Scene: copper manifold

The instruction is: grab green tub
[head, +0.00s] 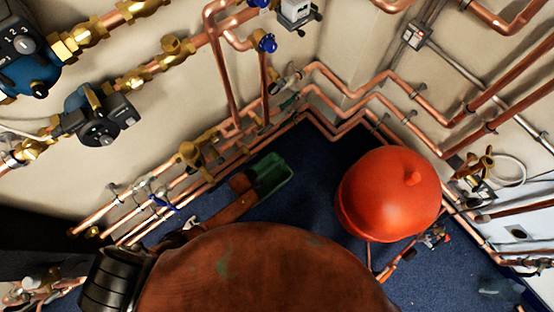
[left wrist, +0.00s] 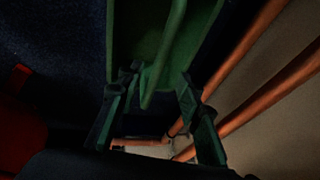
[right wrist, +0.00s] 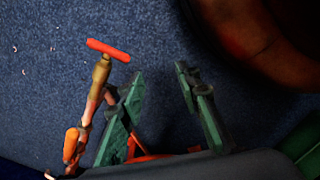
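The green tub (head: 270,173) lies on the blue floor near the pipes in the head view, its near end beside a brown-orange piece. In the left wrist view the tub (left wrist: 135,35) fills the top middle, with a long green edge running down between my left fingers. My left gripper (left wrist: 158,76) is open, its fingertips apart at the tub's near side; I cannot tell whether they touch it. My right gripper (right wrist: 158,75) is open and empty over the blue floor. Neither gripper shows clearly in the head view.
A round red vessel (head: 388,194) stands right of the tub. Copper pipes (head: 350,88) run along both walls, close to the tub. A large rusty-brown rounded shape (head: 250,275) covers the bottom of the head view. A red-handled valve (right wrist: 108,50) is left of my right gripper.

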